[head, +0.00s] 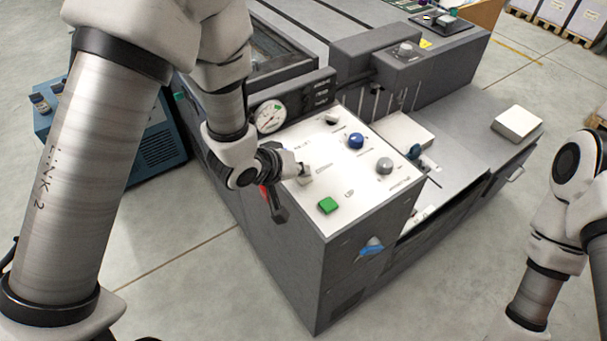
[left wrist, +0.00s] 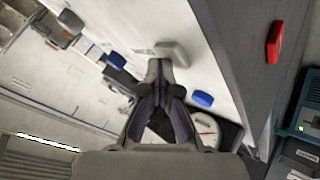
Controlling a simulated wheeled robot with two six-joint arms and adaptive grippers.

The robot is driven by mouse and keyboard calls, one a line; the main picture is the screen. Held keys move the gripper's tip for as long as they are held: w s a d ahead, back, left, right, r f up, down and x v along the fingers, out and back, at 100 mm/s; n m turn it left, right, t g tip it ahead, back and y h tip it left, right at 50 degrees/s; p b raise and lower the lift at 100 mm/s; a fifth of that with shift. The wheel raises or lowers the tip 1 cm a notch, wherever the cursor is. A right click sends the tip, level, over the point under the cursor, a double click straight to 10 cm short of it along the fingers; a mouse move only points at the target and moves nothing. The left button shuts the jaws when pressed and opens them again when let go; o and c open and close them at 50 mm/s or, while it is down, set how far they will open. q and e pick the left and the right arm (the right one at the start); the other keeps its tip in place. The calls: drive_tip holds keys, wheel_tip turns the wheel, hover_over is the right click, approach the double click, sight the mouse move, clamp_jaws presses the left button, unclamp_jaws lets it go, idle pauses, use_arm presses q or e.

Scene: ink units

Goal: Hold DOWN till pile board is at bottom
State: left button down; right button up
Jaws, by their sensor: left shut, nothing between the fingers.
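The white control panel (head: 350,172) tops the dark grey machine cabinet in the middle of the head view. My left gripper (head: 296,174) is shut and empty, low over the panel's left side. Its fingertips meet a pale grey button (head: 305,177), partly hidden behind them. In the left wrist view the fingers (left wrist: 160,76) end at this grey button (left wrist: 174,52); whether it is pressed in I cannot tell. The panel lettering is too small to read, so no DOWN label is legible. I cannot make out the pile board for certain. My right gripper is outside the view.
A green button (head: 327,205), a blue knob (head: 356,140) and a grey knob (head: 384,165) stand on the panel. A round gauge (head: 270,116) is behind it. A red part (left wrist: 274,42) is on the cabinet side. A blue unit (head: 160,150) stands at left.

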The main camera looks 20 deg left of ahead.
sight(301, 179)
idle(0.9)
use_arm(q)
drive_tip(key=shift+r+p, duration=0.85)
drive_tip(key=shift+p, duration=0.15)
wheel_tip(301, 179, up, 5)
drive_tip(key=p, duration=0.5)
drive_tip(key=shift+r, duration=0.1)
